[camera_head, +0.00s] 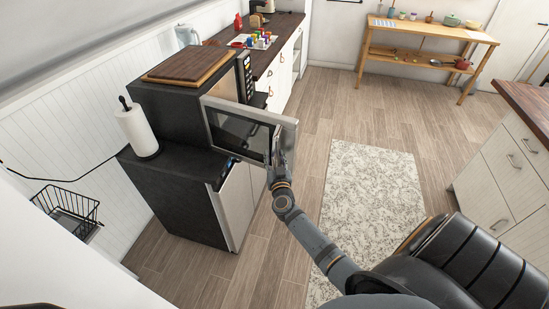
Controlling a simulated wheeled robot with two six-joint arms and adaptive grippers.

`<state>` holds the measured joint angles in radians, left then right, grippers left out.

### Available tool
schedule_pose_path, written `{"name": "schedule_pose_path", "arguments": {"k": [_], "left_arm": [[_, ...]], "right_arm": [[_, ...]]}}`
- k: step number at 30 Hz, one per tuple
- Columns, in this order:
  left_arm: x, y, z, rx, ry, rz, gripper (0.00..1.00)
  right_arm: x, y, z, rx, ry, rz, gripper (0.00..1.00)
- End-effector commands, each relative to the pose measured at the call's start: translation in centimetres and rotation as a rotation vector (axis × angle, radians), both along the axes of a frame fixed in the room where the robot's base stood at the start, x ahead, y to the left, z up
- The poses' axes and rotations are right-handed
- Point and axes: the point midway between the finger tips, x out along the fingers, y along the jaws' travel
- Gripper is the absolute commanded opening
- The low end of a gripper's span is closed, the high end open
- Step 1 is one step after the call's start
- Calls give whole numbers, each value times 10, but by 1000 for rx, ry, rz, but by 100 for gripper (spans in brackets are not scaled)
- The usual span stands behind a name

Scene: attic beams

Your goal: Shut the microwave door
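The microwave (185,110) is a dark box on the black cabinet, with a cutting board on its top. Its door (238,131), a dark window in a silver frame, stands open and sticks out over the floor. My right gripper (279,145) is at the free edge of the door, on its right part. It overlaps the frame in the camera_head view, and I cannot tell whether it touches. Its fingers are small and dark, so I cannot tell whether they are open or shut. My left gripper is not in view.
A paper towel roll (137,131) stands on the cabinet (180,190) left of the microwave. A black wire basket (68,206) is at the lower left. A light patterned rug (370,205) lies on the clear floor. White drawers (500,175) stand at the right.

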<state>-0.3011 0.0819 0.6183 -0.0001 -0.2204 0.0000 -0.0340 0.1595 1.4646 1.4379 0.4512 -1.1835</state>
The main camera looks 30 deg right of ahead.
Motion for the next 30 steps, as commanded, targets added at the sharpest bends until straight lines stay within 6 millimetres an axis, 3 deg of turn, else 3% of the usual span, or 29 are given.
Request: {"name": "schedule_pose_path", "arguments": {"k": [4,13,25,30], "left_arm": [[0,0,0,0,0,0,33],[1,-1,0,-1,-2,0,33],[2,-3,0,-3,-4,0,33],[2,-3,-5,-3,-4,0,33]], "right_arm": [[0,0,0,0,0,0,39],[0,0,0,0,1,1,0],[0,0,-1,1,0,4,0],[6,-11,-2,-3,-4,38,0]]}}
